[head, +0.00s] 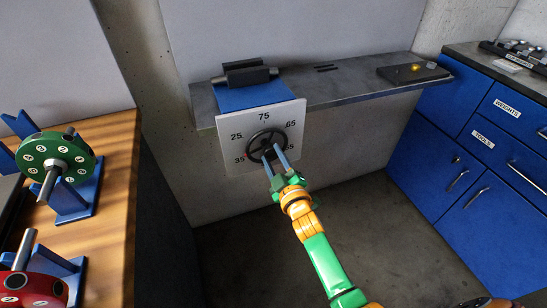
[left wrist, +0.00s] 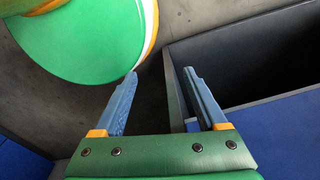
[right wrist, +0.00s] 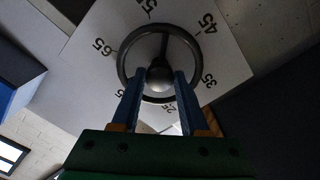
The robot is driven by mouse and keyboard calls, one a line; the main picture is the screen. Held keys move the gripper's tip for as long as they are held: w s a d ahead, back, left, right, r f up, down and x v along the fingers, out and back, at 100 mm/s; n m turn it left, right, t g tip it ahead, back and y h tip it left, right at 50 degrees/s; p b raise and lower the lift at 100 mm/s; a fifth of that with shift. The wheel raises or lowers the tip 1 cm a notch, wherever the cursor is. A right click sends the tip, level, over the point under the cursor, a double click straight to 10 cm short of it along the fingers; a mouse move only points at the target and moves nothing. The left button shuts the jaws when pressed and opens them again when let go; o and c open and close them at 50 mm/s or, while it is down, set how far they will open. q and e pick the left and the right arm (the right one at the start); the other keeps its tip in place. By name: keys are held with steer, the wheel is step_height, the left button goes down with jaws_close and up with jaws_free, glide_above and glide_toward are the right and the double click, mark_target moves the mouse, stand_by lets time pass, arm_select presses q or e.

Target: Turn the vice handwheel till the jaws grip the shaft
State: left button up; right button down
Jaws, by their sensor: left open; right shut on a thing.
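The vice stands on the grey shelf, with dark jaws (head: 248,75) on a blue base (head: 252,97). A grey shaft (head: 217,80) lies across between the jaws, its ends sticking out; I cannot tell whether the jaws touch it. The black handwheel (head: 252,148) sits on a white dial plate (head: 233,120) with numbers, below the vice. My right gripper (head: 274,156) is at the wheel's middle. In the right wrist view its fingers (right wrist: 161,80) are shut on the round hub of the handwheel (right wrist: 124,55). My left gripper (left wrist: 161,72) is open and empty, away from the vice.
A wooden bench on the left carries a green rotor (head: 58,152) and a red rotor (head: 40,290) on blue stands. The grey shelf (head: 345,92) holds a dark tray (head: 405,74) at right. Blue cabinets (head: 450,150) stand at right. The floor between is clear.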

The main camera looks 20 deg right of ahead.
steer(key=shift+c, duration=2.1)
jaws_free()
steer(key=shift+s, duration=0.1)
steer(key=s, duration=0.7)
steer(key=shift+p, duration=0.4)
steer(key=shift+d, duration=0.1)
